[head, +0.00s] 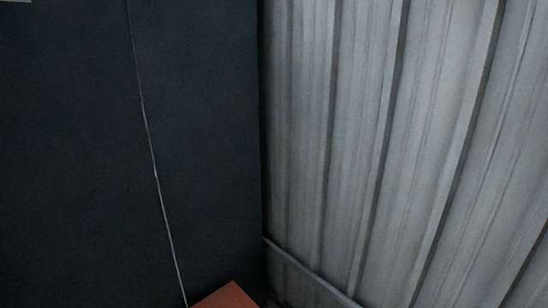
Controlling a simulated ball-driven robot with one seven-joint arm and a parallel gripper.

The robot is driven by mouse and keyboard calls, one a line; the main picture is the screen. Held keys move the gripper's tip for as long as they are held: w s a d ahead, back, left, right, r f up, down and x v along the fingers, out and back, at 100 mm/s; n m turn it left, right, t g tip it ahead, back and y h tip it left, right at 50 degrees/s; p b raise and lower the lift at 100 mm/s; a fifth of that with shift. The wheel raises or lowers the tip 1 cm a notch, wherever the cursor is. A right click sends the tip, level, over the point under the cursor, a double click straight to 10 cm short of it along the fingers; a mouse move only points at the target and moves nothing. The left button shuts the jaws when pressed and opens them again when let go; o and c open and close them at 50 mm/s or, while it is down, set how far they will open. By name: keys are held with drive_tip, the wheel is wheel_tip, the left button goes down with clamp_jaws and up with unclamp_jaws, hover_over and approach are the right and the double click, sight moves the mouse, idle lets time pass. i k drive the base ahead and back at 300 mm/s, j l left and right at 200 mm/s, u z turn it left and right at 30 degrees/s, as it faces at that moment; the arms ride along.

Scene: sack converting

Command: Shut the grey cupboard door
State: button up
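No grey cupboard door can be made out for certain in the head view. A large flat dark surface (70,160) fills the left half, with a thin pale line (152,165) running down it; I cannot tell whether it is a wall or part of a cupboard. My gripper is not in view.
A grey ribbed metal wall (410,130) fills the right half, meeting the dark surface at a vertical edge. A grey rail (305,271) runs along its lower part. The corner of a reddish-orange flat thing (227,297) shows at the bottom. No floor is clearly visible.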

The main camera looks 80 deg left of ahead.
sight(83, 225)
drive_tip(key=u, duration=0.5)
drive_tip(key=i+u, duration=0.1)
drive_tip(key=u, duration=0.35)
drive_tip(key=l+u, duration=0.1)
drive_tip(key=u, duration=0.4)
drive_tip(key=i+l+u, duration=0.1)
drive_tip(key=u, duration=0.4)
drive_tip(key=k+j+u, duration=0.1)
drive_tip(key=u, duration=1.25)
